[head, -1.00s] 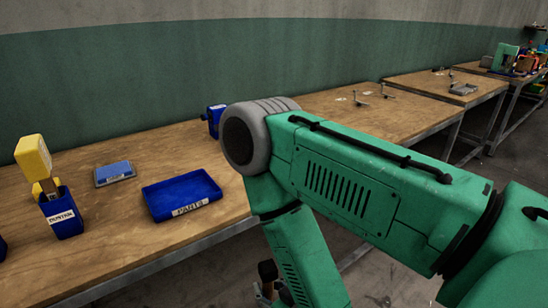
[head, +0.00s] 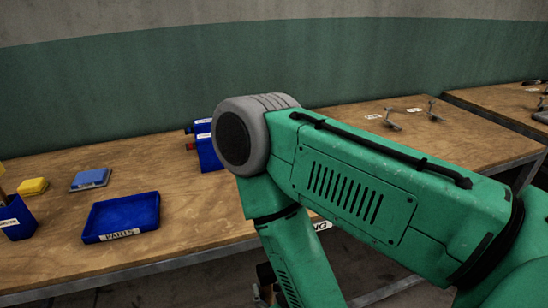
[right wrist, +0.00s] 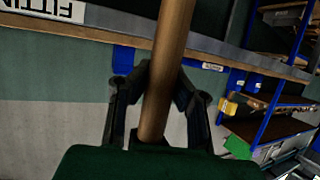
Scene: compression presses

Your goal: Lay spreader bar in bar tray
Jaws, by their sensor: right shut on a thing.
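A brown, wood-coloured rod (right wrist: 169,65), apparently the spreader bar, runs lengthwise through the right wrist view. In the head view my green right arm covers the middle and lower right, and only a small part of the gripper area shows at the bottom edge. A shallow blue tray (head: 122,216) labelled PARTS lies empty on the workbench. No tray marked for bars can be made out. My left gripper is out of view.
The wooden workbench (head: 80,255) runs along the wall. A blue holder (head: 17,218), a yellow block (head: 32,187), a grey-blue tray (head: 90,179) and blue bins (head: 208,150) stand on it. Small metal stands (head: 392,119) are farther right. Blue-posted shelving (right wrist: 277,95) shows in the wrist view.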

